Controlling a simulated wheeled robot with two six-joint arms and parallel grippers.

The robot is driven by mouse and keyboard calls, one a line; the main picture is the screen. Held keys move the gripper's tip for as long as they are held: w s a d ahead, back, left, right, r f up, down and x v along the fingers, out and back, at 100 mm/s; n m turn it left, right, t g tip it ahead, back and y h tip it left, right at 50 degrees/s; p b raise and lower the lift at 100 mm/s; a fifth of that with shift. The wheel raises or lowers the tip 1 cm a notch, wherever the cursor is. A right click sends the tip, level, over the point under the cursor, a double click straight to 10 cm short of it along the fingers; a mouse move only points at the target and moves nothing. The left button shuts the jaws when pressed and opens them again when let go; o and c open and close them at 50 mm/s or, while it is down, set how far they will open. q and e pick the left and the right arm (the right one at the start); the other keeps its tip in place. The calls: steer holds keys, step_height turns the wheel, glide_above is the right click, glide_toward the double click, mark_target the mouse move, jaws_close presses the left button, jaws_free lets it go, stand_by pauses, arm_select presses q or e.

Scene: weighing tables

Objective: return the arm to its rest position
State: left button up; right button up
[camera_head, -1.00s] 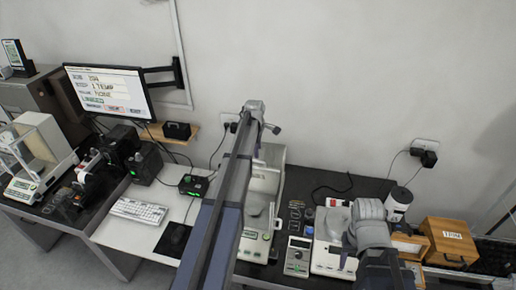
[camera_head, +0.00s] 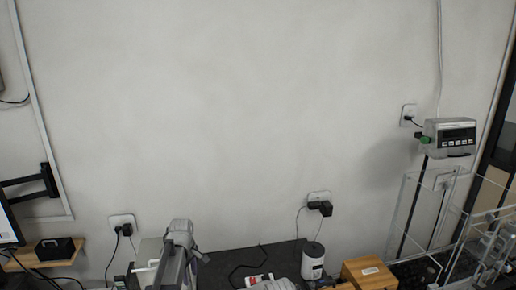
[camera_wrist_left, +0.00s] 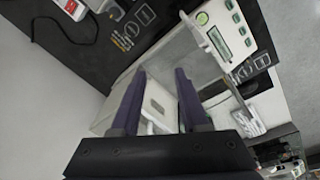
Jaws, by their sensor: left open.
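My left arm rises at the bottom of the head view, with a grey joint (camera_head: 180,230) at its top; its fingers do not show clearly there. In the left wrist view my left gripper (camera_wrist_left: 161,75) is open, its two dark purple fingers apart with nothing held between them. Beyond and between the fingers is a white balance with clear walls and a green-lit display (camera_wrist_left: 219,42). I cannot tell whether the fingers touch it. Part of my right arm shows as a grey shape at the bottom edge of the head view; its gripper is out of view.
A white jar (camera_head: 312,263) and a wooden box (camera_head: 369,273) stand right of the middle, near the wall. Clear panels (camera_head: 420,215) and a weighing display on a post (camera_head: 449,138) are at the right. A monitor edge (camera_head: 8,225) shows at the left.

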arm_select(q)
steer(key=s+d+f+m+b, duration=0.4)
steer(key=s+d+f+m, duration=0.1)
steer(key=s, duration=0.3)
steer(key=s+d+f+m+g+b, duration=0.1)
steer(key=s+d+f+m+b, duration=0.4)
steer(key=s+d+m, duration=0.1)
steer(key=s+d+f+m+b, duration=0.4)
steer(key=s+d, duration=0.4)
steer(key=s, duration=0.2)
steer(key=shift+s+f+m+g+y, duration=0.2)
steer(key=shift+f+m+g+y, duration=0.15)
steer(key=shift+f+m, duration=0.65)
arm_select(e)
step_height(320, 180, down, 16)
